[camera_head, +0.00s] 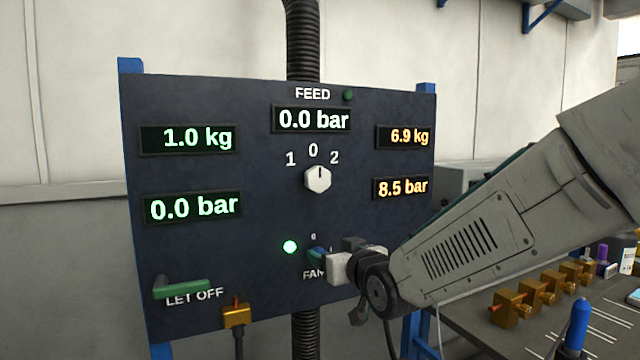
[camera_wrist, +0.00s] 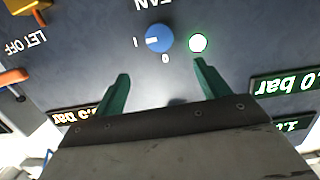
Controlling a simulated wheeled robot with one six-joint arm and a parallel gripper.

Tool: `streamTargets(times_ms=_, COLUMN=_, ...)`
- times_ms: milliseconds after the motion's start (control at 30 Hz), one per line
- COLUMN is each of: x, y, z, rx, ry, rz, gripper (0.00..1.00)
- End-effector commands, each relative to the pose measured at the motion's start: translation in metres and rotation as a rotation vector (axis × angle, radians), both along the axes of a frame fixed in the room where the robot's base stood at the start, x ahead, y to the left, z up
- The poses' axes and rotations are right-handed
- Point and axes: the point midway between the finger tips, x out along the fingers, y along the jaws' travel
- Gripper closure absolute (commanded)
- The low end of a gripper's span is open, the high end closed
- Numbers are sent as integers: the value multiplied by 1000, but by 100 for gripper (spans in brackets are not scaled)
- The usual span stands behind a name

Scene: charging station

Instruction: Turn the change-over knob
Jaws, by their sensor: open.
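The white faceted knob (camera_head: 318,179), with positions 1, 0 and 2 around it, is on the dark panel (camera_head: 260,215) below the FEED display. Its dark mark points up, toward 0. My gripper (camera_head: 332,256) is lower on the panel, in front of the blue FAN knob (camera_head: 316,254), which it partly hides. In the wrist view, my gripper (camera_wrist: 162,72) is open and empty, its two green fingers apart. The blue knob (camera_wrist: 159,38) shows just beyond the gap between the fingertips, with its white mark toward I. The white knob does not show in the wrist view.
A lit green lamp (camera_head: 290,246) is beside the FAN knob. A green LET OFF handle (camera_head: 183,287) and a brass fitting (camera_head: 236,313) stick out at lower left. An orange handle (camera_wrist: 16,76) shows in the wrist view. Brass parts (camera_head: 545,288) are on the bench at right.

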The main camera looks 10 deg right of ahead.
Motion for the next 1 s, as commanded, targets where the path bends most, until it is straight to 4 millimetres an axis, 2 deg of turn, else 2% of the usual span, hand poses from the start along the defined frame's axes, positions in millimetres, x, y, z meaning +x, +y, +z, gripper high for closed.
streamTargets(times_ms=100, x=8, y=5, z=47, rx=65, ry=-233, rz=8, gripper=25)
streamTargets(times_ms=200, x=4, y=4, z=82, rx=108, ry=-387, rz=13, gripper=25)
streamTargets(times_ms=300, x=-2, y=3, z=100, rx=134, ry=-477, rz=16, gripper=25)
streamTargets(times_ms=467, x=1, y=4, z=112, rx=148, ry=-521, rz=18, gripper=25)
streamTargets(times_ms=800, x=47, y=18, z=131, rx=148, ry=-519, rz=17, gripper=25)
streamTargets(times_ms=1000, x=62, y=22, z=138, rx=147, ry=-518, rz=17, gripper=25)
